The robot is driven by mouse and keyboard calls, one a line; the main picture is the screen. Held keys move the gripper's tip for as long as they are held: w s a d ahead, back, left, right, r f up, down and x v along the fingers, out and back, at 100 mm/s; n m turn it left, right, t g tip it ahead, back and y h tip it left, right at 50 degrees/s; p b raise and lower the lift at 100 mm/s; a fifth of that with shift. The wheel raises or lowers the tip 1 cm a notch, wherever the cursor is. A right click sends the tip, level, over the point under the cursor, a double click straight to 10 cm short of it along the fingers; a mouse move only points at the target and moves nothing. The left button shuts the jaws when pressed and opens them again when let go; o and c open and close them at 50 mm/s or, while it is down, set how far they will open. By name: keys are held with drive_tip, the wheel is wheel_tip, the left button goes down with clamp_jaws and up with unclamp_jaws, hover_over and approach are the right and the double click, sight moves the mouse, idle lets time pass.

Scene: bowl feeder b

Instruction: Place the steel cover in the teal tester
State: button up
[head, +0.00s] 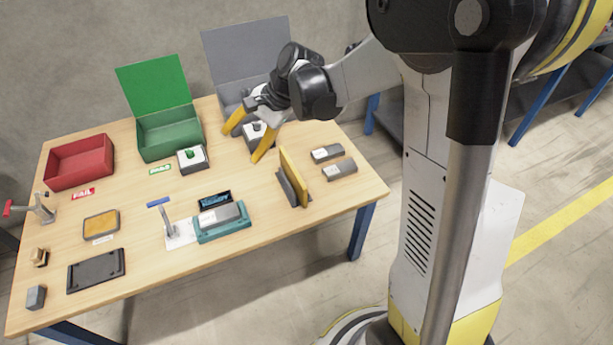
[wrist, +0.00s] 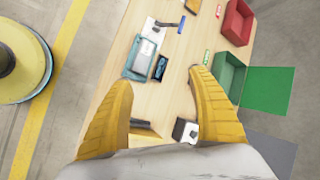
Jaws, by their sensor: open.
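The teal tester (head: 225,236) sits near the front middle of the table. A grey steel-looking cover (head: 219,215) lies in it, and a dark display stands just behind. Two more grey pieces, a nearer one (head: 341,169) and a farther one (head: 327,153), lie at the table's right; I cannot tell which is the steel cover. My gripper (head: 248,143) is open and empty above the back right of the table, near a white button box (head: 256,130). In the wrist view, the tester (wrist: 134,70) with its grey cover (wrist: 146,47) shows between the gripper's spread yellow fingers (wrist: 160,78).
A yellow upright plate in a grey stand (head: 294,177) stands right of the tester. A lever clamp (head: 170,222) stands close to its left. Green (head: 170,140) and red (head: 80,163) bins line the back. A black tray (head: 96,271) lies at the front left.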

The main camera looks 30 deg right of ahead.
drive_tip(key=s+d+r+n+t+h, duration=0.2)
drive_tip(key=s+n, duration=0.3)
drive_tip(key=s, duration=0.6)
drive_tip(key=s+d+r+n+t+h, duration=0.2)
drive_tip(key=s+d+r+n+h, duration=0.2)
drive_tip(key=s, duration=0.7)
drive_tip(key=shift+s+d+r+n, duration=0.2)
drive_tip(key=shift+r+n, duration=0.3)
drive_tip(key=shift+n, duration=0.6)
drive_tip(key=shift+c, duration=0.6)
